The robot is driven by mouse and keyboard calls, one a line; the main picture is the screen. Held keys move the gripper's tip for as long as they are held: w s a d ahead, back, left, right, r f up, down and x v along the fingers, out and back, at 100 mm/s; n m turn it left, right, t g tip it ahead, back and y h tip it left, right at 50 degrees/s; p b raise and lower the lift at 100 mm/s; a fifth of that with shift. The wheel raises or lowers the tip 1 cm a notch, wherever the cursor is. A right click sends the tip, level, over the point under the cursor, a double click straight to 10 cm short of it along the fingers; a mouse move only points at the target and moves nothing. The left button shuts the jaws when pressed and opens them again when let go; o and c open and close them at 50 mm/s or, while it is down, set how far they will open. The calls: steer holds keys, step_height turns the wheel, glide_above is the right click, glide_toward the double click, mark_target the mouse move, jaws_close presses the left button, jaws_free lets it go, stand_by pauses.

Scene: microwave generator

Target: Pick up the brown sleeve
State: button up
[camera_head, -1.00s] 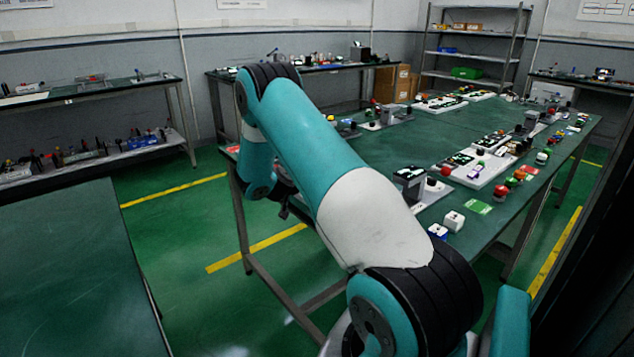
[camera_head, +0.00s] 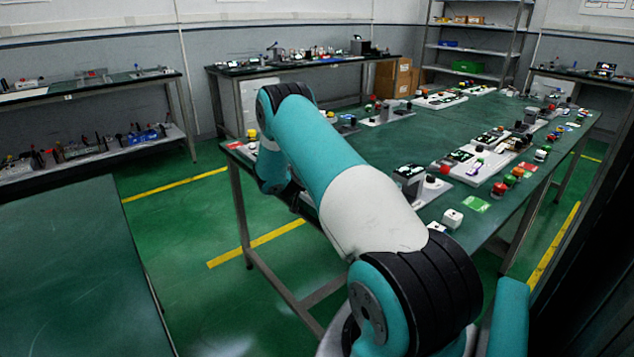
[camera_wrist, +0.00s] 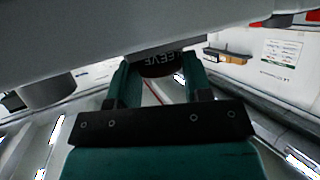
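My gripper (camera_wrist: 160,85) shows in the wrist view as two teal fingers on a dark bolted bar. The fingers stand apart, one on each side of a dark brown round piece, the sleeve (camera_wrist: 160,69). Part of a printed word, "EEVE", shows on or just above it. The sleeve sits between or just beyond the fingertips; I cannot tell whether they press on it. A grey surface covers its upper side. In the head view my arm hides the gripper and the sleeve.
A long green table (camera_head: 440,125) carries several devices, coloured buttons and a white cube (camera_head: 452,218). Another green table (camera_head: 70,270) at the left front is bare. Shelves (camera_head: 470,50) and cardboard boxes (camera_head: 393,78) stand at the back. Green floor lies between the tables.

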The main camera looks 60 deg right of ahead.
steer(key=shift+c, duration=1.1)
steer(key=shift+r, duration=0.1)
